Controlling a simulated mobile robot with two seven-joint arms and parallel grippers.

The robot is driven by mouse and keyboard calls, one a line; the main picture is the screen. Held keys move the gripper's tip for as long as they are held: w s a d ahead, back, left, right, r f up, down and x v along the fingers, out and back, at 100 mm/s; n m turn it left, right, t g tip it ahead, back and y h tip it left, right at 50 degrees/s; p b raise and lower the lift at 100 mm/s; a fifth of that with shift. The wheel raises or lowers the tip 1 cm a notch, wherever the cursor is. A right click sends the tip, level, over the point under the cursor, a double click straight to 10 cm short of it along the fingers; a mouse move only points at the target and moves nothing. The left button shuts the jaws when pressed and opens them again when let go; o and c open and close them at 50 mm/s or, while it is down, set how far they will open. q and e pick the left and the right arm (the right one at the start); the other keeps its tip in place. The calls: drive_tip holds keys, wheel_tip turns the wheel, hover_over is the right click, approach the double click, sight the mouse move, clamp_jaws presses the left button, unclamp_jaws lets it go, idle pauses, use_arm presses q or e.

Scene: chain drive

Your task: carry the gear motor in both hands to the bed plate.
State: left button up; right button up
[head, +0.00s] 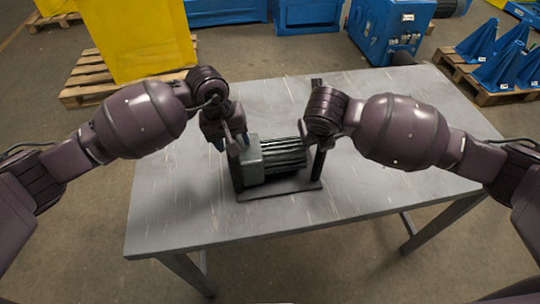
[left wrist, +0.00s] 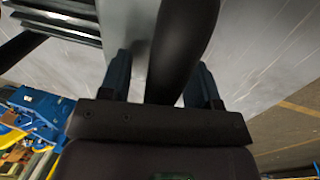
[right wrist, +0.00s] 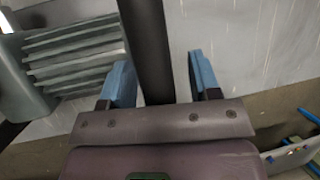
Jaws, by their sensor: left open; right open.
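The gear motor (head: 283,157), grey with a ribbed body, lies on a dark flat base (head: 282,189) on the grey table, with dark upright bars at its left and right. My left gripper (head: 231,143) is at the motor's left end, open. In the left wrist view a dark bar (left wrist: 182,45) passes between its blue fingers (left wrist: 161,80). My right gripper (head: 312,145) is at the right end, also open. In the right wrist view another dark bar (right wrist: 147,45) runs between its fingers (right wrist: 162,76). I cannot tell whether the fingers touch the bars. I cannot make out a bed plate.
The grey table (head: 170,210) is bare around the motor, with free room at its front and right. Beyond it stand a yellow block (head: 135,40) on a wooden pallet, a blue machine (head: 388,30) and blue brackets (head: 500,55) on another pallet.

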use_arm(q)
clamp_jaws()
use_arm(e)
clamp_jaws()
idle(1.1)
use_arm(q)
drive_tip(key=shift+w+r, duration=0.15)
drive_tip(key=shift+r, duration=0.05)
use_arm(e)
drive_tip(key=shift+w+r, duration=0.2)
